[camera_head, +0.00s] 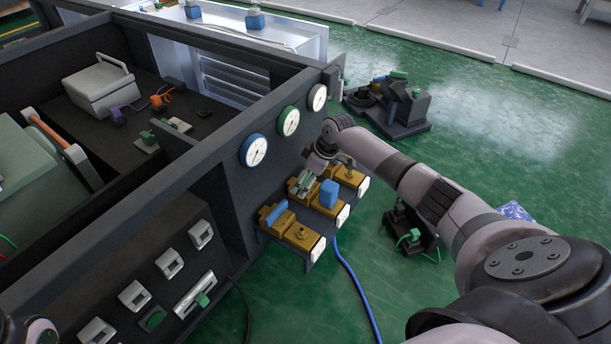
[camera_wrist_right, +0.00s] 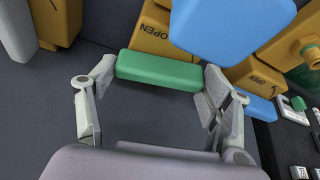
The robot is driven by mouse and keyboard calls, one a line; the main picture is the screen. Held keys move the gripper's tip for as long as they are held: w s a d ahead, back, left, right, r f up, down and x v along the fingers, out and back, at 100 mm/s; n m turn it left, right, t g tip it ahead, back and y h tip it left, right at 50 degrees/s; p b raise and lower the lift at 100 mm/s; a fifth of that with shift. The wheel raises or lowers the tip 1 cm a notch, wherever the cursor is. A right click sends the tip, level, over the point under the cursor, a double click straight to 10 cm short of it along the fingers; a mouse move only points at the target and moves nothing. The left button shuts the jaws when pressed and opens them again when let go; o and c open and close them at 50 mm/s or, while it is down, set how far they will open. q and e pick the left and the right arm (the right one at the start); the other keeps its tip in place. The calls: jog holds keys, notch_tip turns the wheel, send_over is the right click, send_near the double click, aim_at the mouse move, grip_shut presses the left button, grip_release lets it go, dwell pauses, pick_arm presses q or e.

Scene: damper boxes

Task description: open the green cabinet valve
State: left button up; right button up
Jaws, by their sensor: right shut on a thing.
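The green valve handle (camera_wrist_right: 158,70) is a flat green bar, in the right wrist view at the upper middle, between the two pads of my right gripper (camera_wrist_right: 158,84). The gripper is shut on it at its two ends. In the head view my right gripper (camera_head: 304,180) is at the row of yellow valves on the dark cabinet's side and partly hides the green handle. Yellow valve bodies marked OPEN (camera_wrist_right: 228,40) lie beside it in the wrist view.
A large blue handle (camera_wrist_right: 230,25) is close beside the green one; it stands upright in the head view (camera_head: 328,193). Another blue handle (camera_head: 275,214) lies nearer. Blue, green and white gauges (camera_head: 289,121) are above. A blue hose (camera_head: 352,280) runs down to the green floor.

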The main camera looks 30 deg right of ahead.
jog(key=shift+n+g+y, duration=0.5)
jog(key=shift+n, duration=1.2)
jog(key=o, duration=1.2)
jog(key=shift+c, duration=0.2)
jog(key=v, duration=1.2)
jog(key=shift+w, duration=0.1)
jog(key=shift+c, duration=0.4)
